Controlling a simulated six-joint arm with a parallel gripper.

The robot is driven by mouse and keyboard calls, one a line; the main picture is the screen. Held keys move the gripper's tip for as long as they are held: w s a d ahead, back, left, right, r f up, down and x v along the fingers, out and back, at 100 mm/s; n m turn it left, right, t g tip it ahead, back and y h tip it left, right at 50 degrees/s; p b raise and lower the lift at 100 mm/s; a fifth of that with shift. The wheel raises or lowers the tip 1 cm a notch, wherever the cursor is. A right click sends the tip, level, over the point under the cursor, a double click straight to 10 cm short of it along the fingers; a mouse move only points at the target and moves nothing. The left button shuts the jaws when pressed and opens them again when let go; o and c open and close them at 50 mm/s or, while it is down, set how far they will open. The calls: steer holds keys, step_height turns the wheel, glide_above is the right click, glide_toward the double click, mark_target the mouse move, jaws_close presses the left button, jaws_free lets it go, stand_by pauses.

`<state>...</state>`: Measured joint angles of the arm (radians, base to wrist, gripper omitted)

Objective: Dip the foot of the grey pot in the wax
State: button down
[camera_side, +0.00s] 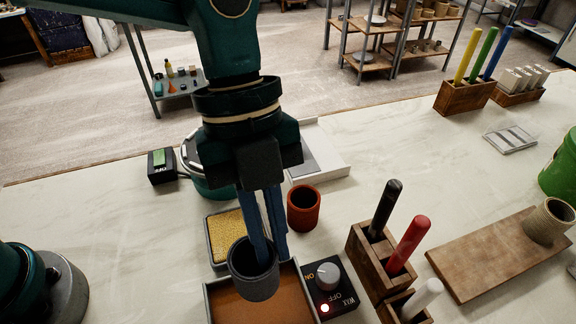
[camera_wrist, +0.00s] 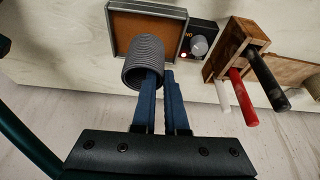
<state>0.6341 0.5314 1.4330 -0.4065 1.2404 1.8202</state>
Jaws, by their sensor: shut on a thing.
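The grey pot (camera_side: 253,284) is held upright by its wall in my gripper (camera_side: 273,255). One blue finger goes inside the mouth and the other is outside. The wax tray (camera_side: 299,289), a grey-rimmed square bath with an orange-brown surface, lies below; the pot overlaps its back left part in the side view. The pot seems to be above the wax; its foot is hidden by its own body and the gap cannot be judged. In the wrist view the ribbed pot (camera_wrist: 143,65) overlaps the tray's rim (camera_wrist: 112,58), with my gripper (camera_wrist: 160,75) at its right side.
A wax control box (camera_side: 330,290) with a knob and lit red lamp stands right of the tray. A yellow sponge tray (camera_side: 227,230) and a red-brown pot (camera_side: 303,207) are behind. A wooden holder (camera_side: 368,262) with coloured sticks is at right, before a board (camera_side: 480,262).

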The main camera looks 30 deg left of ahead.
mark_target(271, 267)
steer(key=shift+s+d, duration=0.35)
steer(key=shift+s, duration=0.4)
steer(key=shift+f+m, duration=0.15)
steer(key=shift+m, duration=0.15)
steer(key=shift+f, duration=2.55)
steer(key=shift+f, duration=0.45)
steer(key=shift+r, duration=0.1)
steer(key=shift+r, duration=1.6)
steer(key=shift+r, duration=1.5)
